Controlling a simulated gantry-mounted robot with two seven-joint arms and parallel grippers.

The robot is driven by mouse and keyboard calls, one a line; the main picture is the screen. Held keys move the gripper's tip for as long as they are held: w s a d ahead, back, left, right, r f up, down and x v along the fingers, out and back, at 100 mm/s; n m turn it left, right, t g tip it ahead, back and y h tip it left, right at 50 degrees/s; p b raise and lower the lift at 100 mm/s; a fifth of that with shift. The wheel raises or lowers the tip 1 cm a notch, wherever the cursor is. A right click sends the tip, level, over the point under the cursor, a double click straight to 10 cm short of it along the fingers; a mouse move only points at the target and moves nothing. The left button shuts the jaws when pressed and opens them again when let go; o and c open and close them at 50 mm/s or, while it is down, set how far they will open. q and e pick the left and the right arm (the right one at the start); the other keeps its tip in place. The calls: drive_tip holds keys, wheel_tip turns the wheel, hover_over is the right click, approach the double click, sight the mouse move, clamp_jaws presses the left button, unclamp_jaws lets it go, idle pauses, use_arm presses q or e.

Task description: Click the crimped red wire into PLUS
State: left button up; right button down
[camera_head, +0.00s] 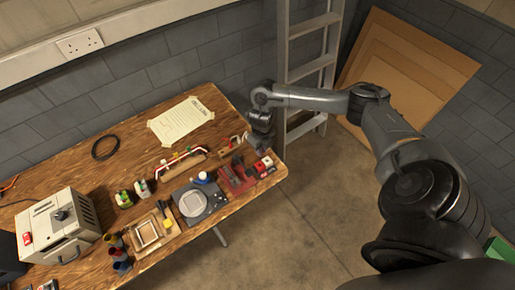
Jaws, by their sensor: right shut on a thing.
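My right gripper (262,143) is over the right end of the wooden bench (165,110). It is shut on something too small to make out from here. A small reddish piece (236,139) shows just left of the gripper; I cannot tell if it is the red wire or if the gripper touches it. Red and white blocks (265,165) sit below the gripper near the bench edge, next to a red tray (236,180). The PLUS marking cannot be read at this size. My left gripper is not in view.
A paper sheet (181,121), a black cable loop (105,147) and a beige box (57,228) lie on the bench. A grey pad with a white dish (193,203) stands near the front. A ladder (312,67) leans behind the right end.

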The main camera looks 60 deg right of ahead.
drive_tip(key=shift+a+f+b, duration=0.3)
drive_tip(key=shift+f+b, duration=0.2)
drive_tip(key=shift+f, duration=0.35)
wheel_tip(320, 180, down, 2)
drive_tip(key=shift+f+b, duration=0.15)
drive_tip(key=shift+b, duration=0.9)
wheel_tip(320, 180, down, 2)
drive_tip(key=shift+f+b, duration=0.1)
drive_tip(key=shift+b, duration=0.65)
drive_tip(key=shift+f+b, duration=0.75)
drive_tip(key=shift+f, duration=0.25)
drive_tip(key=shift+f+b, duration=0.35)
drive_tip(key=shift+f, duration=0.15)
